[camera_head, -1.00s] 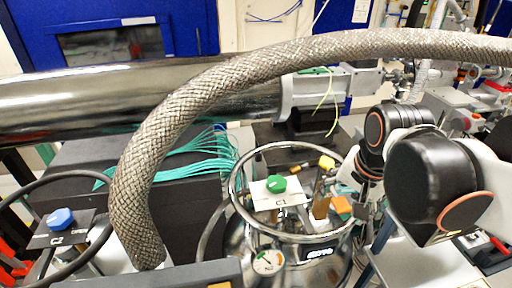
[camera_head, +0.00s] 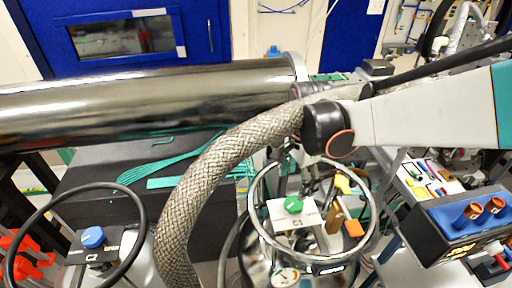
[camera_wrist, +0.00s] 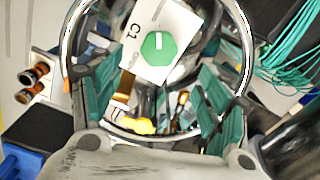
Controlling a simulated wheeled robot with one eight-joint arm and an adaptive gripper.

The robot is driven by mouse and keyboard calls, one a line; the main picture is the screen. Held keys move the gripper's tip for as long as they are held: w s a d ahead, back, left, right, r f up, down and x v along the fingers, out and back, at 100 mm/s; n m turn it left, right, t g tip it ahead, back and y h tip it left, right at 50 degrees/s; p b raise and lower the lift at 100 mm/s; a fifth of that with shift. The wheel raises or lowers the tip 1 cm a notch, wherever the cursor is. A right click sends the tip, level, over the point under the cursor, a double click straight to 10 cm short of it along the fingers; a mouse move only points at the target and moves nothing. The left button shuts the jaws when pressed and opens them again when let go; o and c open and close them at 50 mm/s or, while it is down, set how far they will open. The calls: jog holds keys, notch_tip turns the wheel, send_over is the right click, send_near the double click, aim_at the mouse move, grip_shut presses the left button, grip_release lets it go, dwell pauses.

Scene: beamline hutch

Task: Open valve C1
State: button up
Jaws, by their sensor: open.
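Valve C1 is a green knob (camera_head: 293,204) on a white plate marked C1 (camera_head: 279,213), inside the metal ring (camera_head: 254,236) atop a shiny vessel. In the wrist view, the green knob (camera_wrist: 158,47) has a white mark and sits on the tilted white plate (camera_wrist: 172,20). My gripper (camera_wrist: 155,75) is open, with green-padded fingers on the left and right of the view. The knob appears between and beyond them, apparently untouched. In the head view my gripper is above and behind the knob, mostly hidden by my wrist.
A braided hose (camera_head: 205,180) arches left of the vessel. The blue valve C2 (camera_head: 92,237) stands farther left inside a dark ring. Yellow (camera_head: 343,184) and orange (camera_head: 353,229) fittings sit close right of C1. A box with orange-ended connectors (camera_head: 470,225) is at right.

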aim_at(293, 203)
notch_tip(293, 203, down, 10)
jog(key=shift+r, duration=0.2)
jog(key=c, duration=1.1)
